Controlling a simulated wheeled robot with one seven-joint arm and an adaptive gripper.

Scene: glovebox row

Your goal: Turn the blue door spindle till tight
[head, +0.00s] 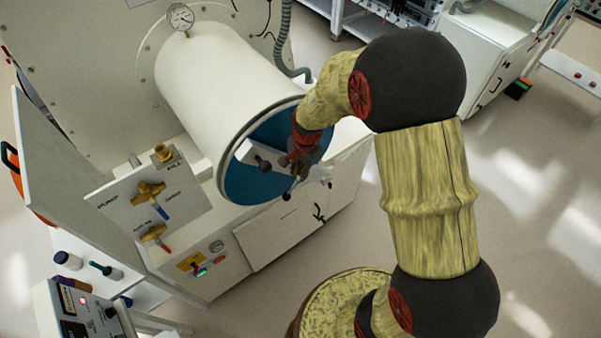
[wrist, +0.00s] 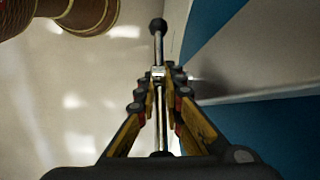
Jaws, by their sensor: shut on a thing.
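The blue door (head: 245,185) closes the front end of a white cylindrical chamber (head: 215,85), with a pale bar (head: 258,157) across its face. My gripper (head: 299,164) is at the door's right side, in front of the bar, and hides most of the spindle there. In the wrist view my gripper (wrist: 160,82) is shut on the spindle's metal handle rod (wrist: 158,48), which runs between the fingers and has a black ball at its far end. Blue door (wrist: 290,130) and the pale bar (wrist: 250,75) fill the right side of that view. I cannot tell how tight the spindle is.
A valve panel (head: 135,200) with brass valves stands left of the door. A round gauge (head: 181,17) is above the chamber, and a grey hose (head: 283,40) hangs behind it. A control box (head: 80,305) is at lower left. Floor (head: 540,230) at right is clear.

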